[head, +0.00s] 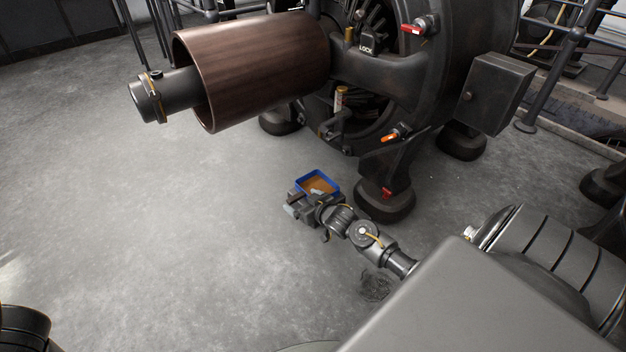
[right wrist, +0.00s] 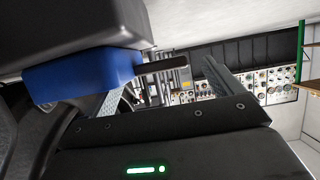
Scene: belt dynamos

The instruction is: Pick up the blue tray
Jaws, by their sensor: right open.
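The blue tray (head: 316,174) is a small open box with an orange-brown inside, below the big machine in the head view. Something pale lies in it, too small to name. My right gripper (head: 297,207) is open at the tray's near left side and hides part of its near wall. In the right wrist view a blue wall of the tray (right wrist: 80,78) shows close by, partly behind the dark gripper parts. I cannot tell whether the fingers touch the tray. My left gripper is not in view.
The dark machine (head: 428,62) with a brown belt drum (head: 255,65) stands behind the tray. One round machine foot (head: 384,205) is just right of the tray. Open grey floor (head: 160,220) lies to the left. A control panel (right wrist: 275,82) shows far off.

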